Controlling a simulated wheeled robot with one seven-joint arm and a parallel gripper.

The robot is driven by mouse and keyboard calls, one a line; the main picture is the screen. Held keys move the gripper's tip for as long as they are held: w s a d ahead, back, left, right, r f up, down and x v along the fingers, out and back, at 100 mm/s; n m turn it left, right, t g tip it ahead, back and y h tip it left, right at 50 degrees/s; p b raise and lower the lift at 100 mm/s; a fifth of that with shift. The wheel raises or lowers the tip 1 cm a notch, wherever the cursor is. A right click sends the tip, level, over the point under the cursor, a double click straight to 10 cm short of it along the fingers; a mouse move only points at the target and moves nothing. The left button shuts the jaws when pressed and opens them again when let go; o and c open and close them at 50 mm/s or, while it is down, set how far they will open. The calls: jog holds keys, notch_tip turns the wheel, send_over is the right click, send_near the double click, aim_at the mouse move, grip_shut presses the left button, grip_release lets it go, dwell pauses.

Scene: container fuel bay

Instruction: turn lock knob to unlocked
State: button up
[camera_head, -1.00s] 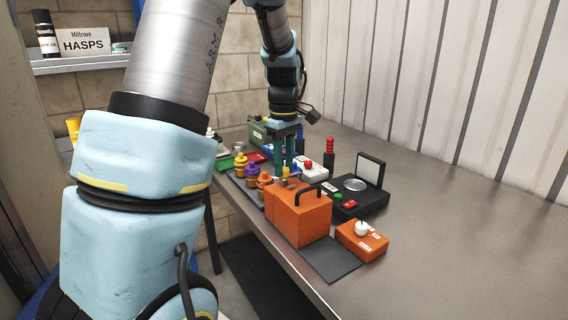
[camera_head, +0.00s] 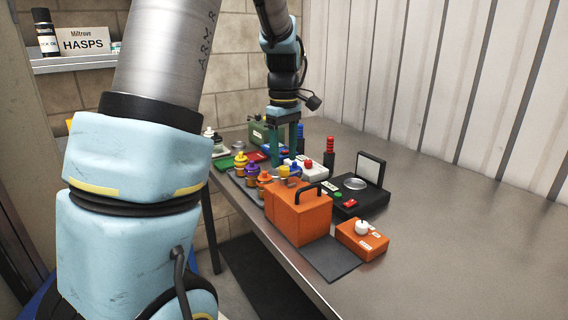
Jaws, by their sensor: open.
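My gripper (camera_head: 284,160) points straight down above the back part of the cluttered bench, its two green fingers apart with nothing seen between them. It is just behind the orange box with a black handle (camera_head: 300,218). A small yellow part (camera_head: 284,171) shows at the back of that box, just below the fingertips; whether they touch it is too small to tell. A small orange box (camera_head: 361,241) with a white knob (camera_head: 361,227) and labels stands at front right, apart from my gripper. I cannot tell which part is the lock knob or how it is set.
Yellow, purple and orange knobbed pieces (camera_head: 252,170) stand left of the orange box. A black case with an open lid (camera_head: 370,170) and a red-topped black post (camera_head: 329,156) stand to its right. The bench's right side (camera_head: 470,220) is clear.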

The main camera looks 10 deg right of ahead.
aim_at(284, 167)
notch_tip(284, 167, up, 8)
jog(key=b, duration=0.1)
jog(key=shift+r, duration=0.15)
jog(key=s+a+f+m+t, duration=0.1)
jog(key=s+a+f+m, duration=0.8)
jog(key=s+a+f, duration=0.5)
notch_tip(284, 167, down, 3)
jog(key=shift+a+r+t, duration=0.1)
jog(key=shift+a+t, duration=0.2)
jog(key=shift+a, duration=0.5)
jog(key=shift+o, duration=0.2)
dwell(1.6)
